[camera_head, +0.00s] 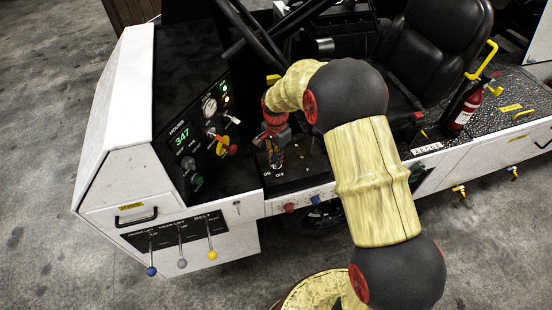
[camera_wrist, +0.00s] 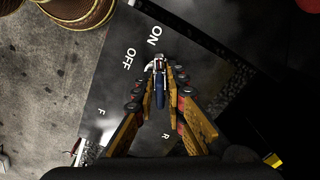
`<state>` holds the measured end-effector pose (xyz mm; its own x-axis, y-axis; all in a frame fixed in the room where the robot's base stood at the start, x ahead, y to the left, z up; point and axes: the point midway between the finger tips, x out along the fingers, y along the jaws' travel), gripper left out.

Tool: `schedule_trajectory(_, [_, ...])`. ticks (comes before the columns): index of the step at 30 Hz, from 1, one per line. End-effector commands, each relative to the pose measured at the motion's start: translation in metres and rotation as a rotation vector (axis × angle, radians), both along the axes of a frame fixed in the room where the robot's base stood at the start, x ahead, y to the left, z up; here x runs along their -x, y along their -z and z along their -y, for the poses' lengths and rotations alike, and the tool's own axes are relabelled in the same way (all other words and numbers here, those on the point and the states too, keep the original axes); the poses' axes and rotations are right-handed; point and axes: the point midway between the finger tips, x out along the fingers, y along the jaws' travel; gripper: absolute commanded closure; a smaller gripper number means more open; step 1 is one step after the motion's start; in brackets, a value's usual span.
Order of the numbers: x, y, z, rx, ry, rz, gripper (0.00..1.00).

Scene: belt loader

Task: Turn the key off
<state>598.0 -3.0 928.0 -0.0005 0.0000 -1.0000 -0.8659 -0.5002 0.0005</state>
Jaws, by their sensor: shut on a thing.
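The key (camera_wrist: 160,97), with a dark blue grip and a metal upper part, stands at a dark panel (camera_wrist: 110,95) in the wrist view. My gripper (camera_wrist: 160,80) is shut on it, one yellow finger on each side. White ON and OFF labels lie above and left of the key, and its metal end is close to ON. I cannot tell exactly which label it lines up with. In the head view my gripper (camera_head: 275,145) is over the ON/OFF panel (camera_head: 285,185), and it hides most of the key.
The steering wheel (camera_head: 255,40) and black seat (camera_head: 430,50) are behind. Several levers (camera_head: 180,258) hang at the front left.

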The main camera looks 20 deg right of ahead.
Motion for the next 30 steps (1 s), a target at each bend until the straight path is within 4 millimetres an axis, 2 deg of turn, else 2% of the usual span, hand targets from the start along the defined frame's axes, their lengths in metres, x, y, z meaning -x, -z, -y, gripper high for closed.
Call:
schedule_trajectory(11, [-0.0003, -0.0006, -0.0002, -0.001, -0.056, 0.001, 1.00])
schedule_trajectory(30, [-0.0009, -0.0017, -0.0002, 0.000, -0.357, 0.002, 1.00])
